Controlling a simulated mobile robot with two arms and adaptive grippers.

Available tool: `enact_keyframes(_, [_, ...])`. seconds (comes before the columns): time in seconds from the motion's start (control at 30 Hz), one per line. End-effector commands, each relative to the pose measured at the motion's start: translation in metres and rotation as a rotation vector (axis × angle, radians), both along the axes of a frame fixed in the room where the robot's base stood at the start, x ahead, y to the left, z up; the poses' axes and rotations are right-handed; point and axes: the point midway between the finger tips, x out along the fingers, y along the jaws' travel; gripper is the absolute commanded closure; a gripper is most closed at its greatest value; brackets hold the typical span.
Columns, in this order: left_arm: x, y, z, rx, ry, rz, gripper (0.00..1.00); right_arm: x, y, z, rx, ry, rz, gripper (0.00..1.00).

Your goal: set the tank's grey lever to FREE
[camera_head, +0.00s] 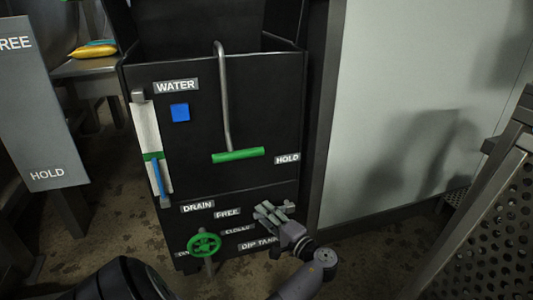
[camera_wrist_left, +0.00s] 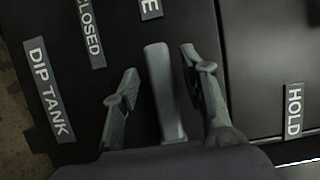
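The grey lever (camera_wrist_left: 165,95) shows in the left wrist view as a flat bar between the two fingers of my left gripper (camera_wrist_left: 160,62). Dark gaps show beside it, wider on the left; the right finger is close to it. The lever's end points up toward a cut-off label ending in E. In the head view my left gripper (camera_head: 263,212) is at the tank's lower front, just right of the FREE label (camera_head: 227,213), and largely hides the lever. The HOLD label (camera_head: 287,159) is above it; it also shows in the left wrist view (camera_wrist_left: 293,110). My right gripper is not in view.
The black tank (camera_head: 260,105) carries a green-handled bar (camera_head: 238,155) and a green valve wheel (camera_head: 204,245) left of my gripper. A grey FREE/HOLD board (camera_head: 35,110) stands at left. A perforated metal panel (camera_head: 490,220) is at right. Floor shows between tank and panel.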

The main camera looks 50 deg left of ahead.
Motion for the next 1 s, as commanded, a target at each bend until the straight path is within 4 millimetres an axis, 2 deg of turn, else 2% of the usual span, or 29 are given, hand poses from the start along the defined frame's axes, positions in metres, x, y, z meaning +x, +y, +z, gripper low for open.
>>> enact_keyframes(0.17, [0.0,0.0,0.017,0.0,-0.004,0.0,0.6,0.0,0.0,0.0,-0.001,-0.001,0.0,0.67])
enact_keyframes(0.4, [0.0,0.0,0.065,0.001,-0.007,0.001,0.6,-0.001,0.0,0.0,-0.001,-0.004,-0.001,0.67])
enact_keyframes(0.6, [0.0,0.001,0.093,0.001,-0.005,0.0,0.6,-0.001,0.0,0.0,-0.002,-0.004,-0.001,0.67])
enact_keyframes(0.73, [0.0,0.001,0.1,0.001,-0.003,0.0,0.6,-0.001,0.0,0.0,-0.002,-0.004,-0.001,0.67])
enact_keyframes(1.0, [0.0,0.001,0.101,0.001,-0.001,0.001,0.6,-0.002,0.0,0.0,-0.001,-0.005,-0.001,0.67])
